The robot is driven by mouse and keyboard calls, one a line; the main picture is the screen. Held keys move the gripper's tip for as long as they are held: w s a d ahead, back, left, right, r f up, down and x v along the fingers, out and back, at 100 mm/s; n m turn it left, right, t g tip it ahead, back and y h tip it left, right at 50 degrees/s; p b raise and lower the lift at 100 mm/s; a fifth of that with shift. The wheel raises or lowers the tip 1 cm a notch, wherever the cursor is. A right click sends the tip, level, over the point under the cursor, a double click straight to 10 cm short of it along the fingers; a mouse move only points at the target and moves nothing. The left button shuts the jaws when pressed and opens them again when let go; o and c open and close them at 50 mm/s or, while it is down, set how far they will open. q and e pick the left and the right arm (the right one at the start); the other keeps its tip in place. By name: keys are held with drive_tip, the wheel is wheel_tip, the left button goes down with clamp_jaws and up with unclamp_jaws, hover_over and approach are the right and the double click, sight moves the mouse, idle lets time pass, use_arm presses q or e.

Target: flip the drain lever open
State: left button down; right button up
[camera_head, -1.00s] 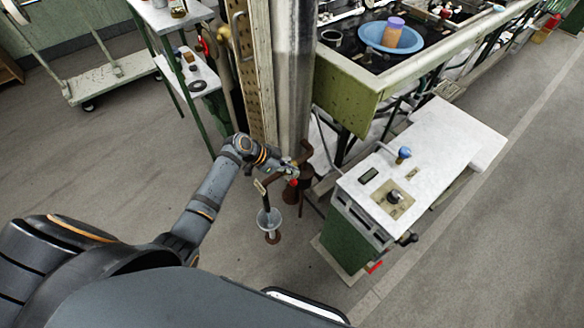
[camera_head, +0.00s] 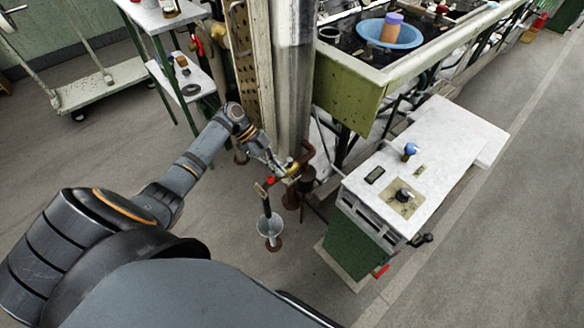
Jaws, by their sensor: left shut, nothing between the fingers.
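The drain pipe (camera_head: 263,192) is a rusty brown pipe with a valve, ending above a grey funnel (camera_head: 269,226) over the floor. A small red part, seemingly the drain lever's grip (camera_head: 271,181), lies close along the pipe. A yellow part shows at the valve beside my gripper. My left gripper (camera_head: 283,173) is shut and empty, right at the valve and just right of the red grip. Whether it touches the lever is too small to tell. The gripper hides part of the valve. My right gripper is not in view.
A metal column (camera_head: 293,80) stands right behind the valve. A green-sided basin bench (camera_head: 345,92) is at the upper right. A white-topped control cabinet (camera_head: 430,150) stands right of the pipe. A small shelf (camera_head: 186,80) and a cart (camera_head: 100,88) are at the left.

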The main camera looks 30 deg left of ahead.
use_arm(q)
drive_tip(key=shift+w+a, duration=0.15)
drive_tip(key=shift+a, duration=0.45)
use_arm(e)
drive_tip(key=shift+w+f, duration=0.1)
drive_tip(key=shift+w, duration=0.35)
use_arm(q)
drive_tip(key=shift+a, duration=0.1)
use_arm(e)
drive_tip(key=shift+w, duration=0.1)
